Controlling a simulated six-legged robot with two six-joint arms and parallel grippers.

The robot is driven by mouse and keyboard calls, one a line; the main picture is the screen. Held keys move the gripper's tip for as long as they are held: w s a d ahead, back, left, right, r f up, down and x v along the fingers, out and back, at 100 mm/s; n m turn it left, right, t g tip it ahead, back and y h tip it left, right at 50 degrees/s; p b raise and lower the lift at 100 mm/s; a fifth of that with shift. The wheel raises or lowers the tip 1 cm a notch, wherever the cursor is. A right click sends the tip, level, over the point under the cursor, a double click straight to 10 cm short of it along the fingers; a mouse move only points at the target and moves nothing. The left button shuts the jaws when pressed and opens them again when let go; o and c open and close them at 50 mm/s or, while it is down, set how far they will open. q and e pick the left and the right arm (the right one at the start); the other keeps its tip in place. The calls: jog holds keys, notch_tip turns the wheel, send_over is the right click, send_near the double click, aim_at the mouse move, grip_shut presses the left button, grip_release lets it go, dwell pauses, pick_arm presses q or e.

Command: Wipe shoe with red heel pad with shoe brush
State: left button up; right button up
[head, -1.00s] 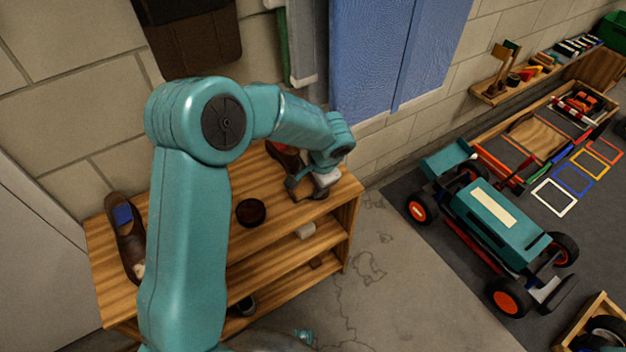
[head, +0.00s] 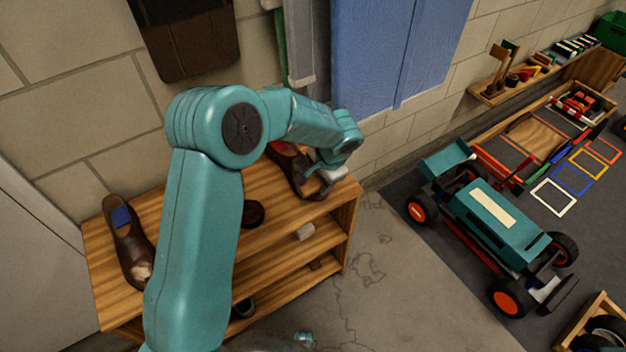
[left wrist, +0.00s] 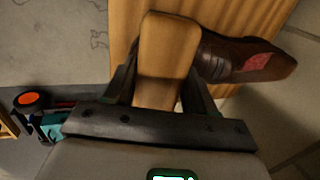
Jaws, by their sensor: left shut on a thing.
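The brown shoe with the red heel pad (head: 284,165) lies on the right end of the wooden shelf's top (head: 185,245). It shows in the left wrist view (left wrist: 225,57) right of the brush, with its red pad (left wrist: 256,62) at the far end. My left gripper (head: 324,181) is over the shoe's near end. It is shut on the shoe brush, whose wooden back (left wrist: 168,50) sits between the fingers. The brush overlaps the shoe's edge in the wrist view; its bristles are hidden, so I cannot tell whether they touch the shoe. My right gripper is not in view.
Another brown shoe with a blue heel pad (head: 122,217) lies at the shelf's left end. A dark round tin (head: 253,214) stands mid-shelf, partly behind my arm. A blue cloth (head: 385,55) hangs behind. The teal racecar (head: 497,230) stands right on a dark mat.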

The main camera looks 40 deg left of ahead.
pick_arm(q)
jog(key=shift+w+d+f, duration=0.1)
jog(key=shift+w+d, duration=0.15)
jog(key=shift+w, duration=0.6)
jog(key=shift+w+d, duration=0.25)
jog(key=shift+w, duration=0.55)
jog(key=shift+f, duration=0.2)
jog(key=shift+s+a+f+b, duration=0.1)
jog(key=shift+s+a+b, duration=0.15)
jog(key=shift+s+b, duration=0.3)
jog(key=shift+s+a+b, duration=0.25)
jog(key=shift+s+b, duration=0.05)
jog(key=shift+s, duration=0.7)
jog(key=shift+s+a, duration=0.1)
jog(key=shift+s, duration=0.2)
jog(key=shift+s+a+b, duration=0.25)
jog(key=shift+s+b, duration=0.4)
jog(key=shift+s, duration=0.2)
jog(key=shift+s+a+r, duration=0.1)
jog(key=shift+s+r, duration=0.15)
jog(key=shift+s, duration=0.1)
jog(key=shift+r, duration=0.15)
jog(key=shift+p+v, duration=1.75)
jog(key=shift+v, duration=1.25)
